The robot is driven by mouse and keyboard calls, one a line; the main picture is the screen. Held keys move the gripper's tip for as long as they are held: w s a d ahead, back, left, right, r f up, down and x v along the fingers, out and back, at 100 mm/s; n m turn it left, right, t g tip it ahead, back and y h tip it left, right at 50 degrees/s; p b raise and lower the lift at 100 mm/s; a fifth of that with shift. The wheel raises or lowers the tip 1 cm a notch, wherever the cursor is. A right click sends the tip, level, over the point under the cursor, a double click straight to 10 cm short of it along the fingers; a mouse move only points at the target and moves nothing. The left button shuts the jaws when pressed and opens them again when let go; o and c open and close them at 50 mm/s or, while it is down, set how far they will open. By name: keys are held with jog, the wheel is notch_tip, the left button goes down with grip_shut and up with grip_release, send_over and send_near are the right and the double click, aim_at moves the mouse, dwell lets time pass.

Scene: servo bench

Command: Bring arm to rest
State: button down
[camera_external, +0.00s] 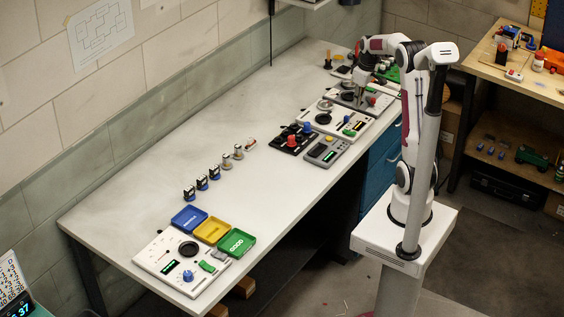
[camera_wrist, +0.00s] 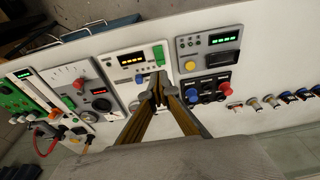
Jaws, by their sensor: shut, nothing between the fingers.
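My gripper (camera_external: 361,94) hangs from my bent arm above the far part of the bench, over the panels there. In the wrist view my gripper (camera_wrist: 158,92) points down at the bench with its fingertips together and nothing between them. Below the fingers is a white panel (camera_wrist: 126,63) with a lit display, a green block and a blue knob. I cannot tell from these frames whether the fingertips touch the panel.
A black panel with red and blue knobs (camera_external: 293,139) and a grey box (camera_external: 327,151) lie mid-bench. Several small servos stand in a row. Blue (camera_external: 189,218), yellow (camera_external: 212,230) and green (camera_external: 237,243) trays sit near the front panel (camera_external: 160,258). Bare bench (camera_external: 150,185) lies along the wall.

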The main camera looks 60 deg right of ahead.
dwell(0.5)
jog(key=s+a+r+t, duration=0.1)
jog(key=s+a+r, duration=0.2)
jog(key=s+a, duration=0.5)
jog(key=s+a+r+t, duration=0.2)
jog(key=s+a, duration=0.6)
jog(key=a, duration=1.1)
jog(key=shift+a+r+t, duration=0.3)
jog(key=shift+a+r, duration=0.1)
jog(key=shift+r, duration=0.5)
